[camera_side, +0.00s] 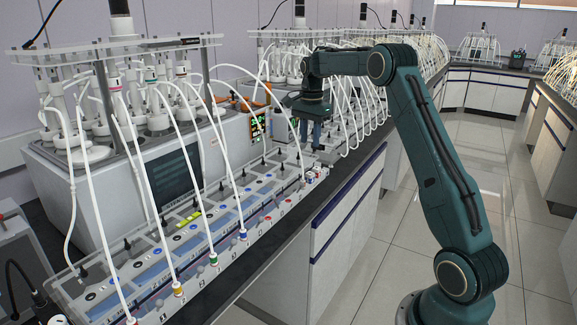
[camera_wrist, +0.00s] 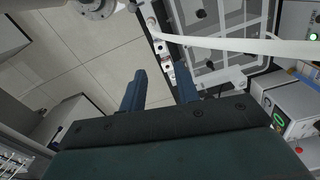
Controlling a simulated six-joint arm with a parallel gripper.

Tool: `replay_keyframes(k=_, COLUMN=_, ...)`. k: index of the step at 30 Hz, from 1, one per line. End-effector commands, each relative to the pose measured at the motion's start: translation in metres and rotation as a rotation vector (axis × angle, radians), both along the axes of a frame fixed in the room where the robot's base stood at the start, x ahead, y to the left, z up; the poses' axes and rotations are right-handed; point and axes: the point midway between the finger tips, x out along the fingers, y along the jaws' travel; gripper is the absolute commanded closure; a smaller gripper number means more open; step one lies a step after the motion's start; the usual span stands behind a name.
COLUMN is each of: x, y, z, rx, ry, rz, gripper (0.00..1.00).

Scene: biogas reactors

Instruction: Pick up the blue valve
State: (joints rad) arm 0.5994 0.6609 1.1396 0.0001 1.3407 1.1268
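The blue valve (camera_side: 243,234) is a small blue-ringed fitting at the lower end of a white hose. In the side view it sits on the front strip of the bench unit, right of a green valve (camera_side: 213,258) and a yellow valve (camera_side: 178,288). My gripper (camera_side: 310,135) is above the far right end of that unit, well up and right of the blue valve, pointing down. In the wrist view its two dark blue fingers (camera_wrist: 160,82) are apart with nothing between them. I cannot make out the blue valve in the wrist view.
A grey box with a dark screen (camera_side: 175,177) stands behind the front panel. A white hose (camera_wrist: 235,44) crosses the wrist view. The aisle floor (camera_side: 375,255) is clear.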

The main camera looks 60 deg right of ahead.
Motion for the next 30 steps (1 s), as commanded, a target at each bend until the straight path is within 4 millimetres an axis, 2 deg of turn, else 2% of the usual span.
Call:
replay_keyframes(k=12, x=0.000, y=0.000, z=-0.059, rx=0.001, ry=0.002, rz=0.001, gripper=0.69)
replay_keyframes(k=16, x=0.000, y=0.000, z=-0.069, rx=0.001, ry=0.001, rz=0.001, gripper=0.69)
replay_keyframes(k=26, x=-0.001, y=0.000, z=-0.075, rx=0.001, ry=0.001, rz=0.001, gripper=0.69)
replay_keyframes(k=30, x=-0.001, y=-0.002, z=-0.085, rx=0.001, ry=0.002, rz=0.001, gripper=0.69)
